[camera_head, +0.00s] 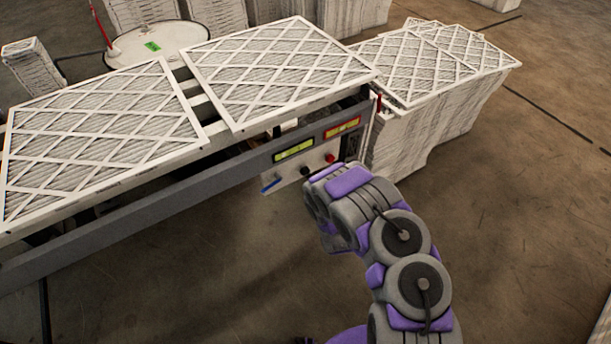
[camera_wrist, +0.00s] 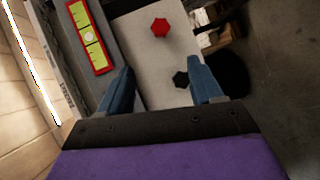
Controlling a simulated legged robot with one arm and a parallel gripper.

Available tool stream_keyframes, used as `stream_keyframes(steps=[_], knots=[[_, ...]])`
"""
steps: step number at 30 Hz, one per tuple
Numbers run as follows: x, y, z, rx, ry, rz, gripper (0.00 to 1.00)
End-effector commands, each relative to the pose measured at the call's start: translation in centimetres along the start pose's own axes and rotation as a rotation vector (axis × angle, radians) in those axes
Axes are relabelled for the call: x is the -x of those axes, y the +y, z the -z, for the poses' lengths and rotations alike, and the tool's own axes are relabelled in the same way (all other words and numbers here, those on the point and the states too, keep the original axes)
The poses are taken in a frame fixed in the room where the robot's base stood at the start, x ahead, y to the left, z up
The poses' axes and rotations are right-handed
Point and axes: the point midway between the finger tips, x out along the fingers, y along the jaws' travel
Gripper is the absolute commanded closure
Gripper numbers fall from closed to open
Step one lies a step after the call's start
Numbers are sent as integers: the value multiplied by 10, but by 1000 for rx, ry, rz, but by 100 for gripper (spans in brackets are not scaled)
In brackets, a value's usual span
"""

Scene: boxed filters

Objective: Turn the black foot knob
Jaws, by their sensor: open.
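The black knob (camera_wrist: 180,78) sits on a pale control panel (camera_wrist: 150,70) in the wrist view. It lies between the two blue fingers of my open gripper (camera_wrist: 162,86), closer to the right finger. I cannot tell whether that finger touches it. A red knob (camera_wrist: 160,28) is above it on the same panel, beyond the fingertips. In the head view the black knob (camera_head: 306,170) shows small beside the end of my arm, with the red knob (camera_head: 330,158) to its right. My gripper's fingers are hidden there behind my arm.
A red-framed yellow display (camera_wrist: 90,38) is left of the knobs in the wrist view. In the head view, framed filters (camera_head: 275,70) lie on the conveyor (camera_head: 120,221) above the panel. Stacked filters (camera_head: 430,95) stand close on the right. Floor at right is open.

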Motion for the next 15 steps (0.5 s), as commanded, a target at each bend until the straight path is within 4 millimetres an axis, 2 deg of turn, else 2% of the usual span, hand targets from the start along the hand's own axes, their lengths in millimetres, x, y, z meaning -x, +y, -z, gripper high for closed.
stream_keyframes(steps=[1, 7, 12, 15], knots=[[5, -19, 9, 21, 26, -18, 35], [28, -58, 42, 102, 113, -142, 35], [45, -72, 59, 135, 150, -216, 35], [49, -75, 63, 143, 157, -233, 35]])
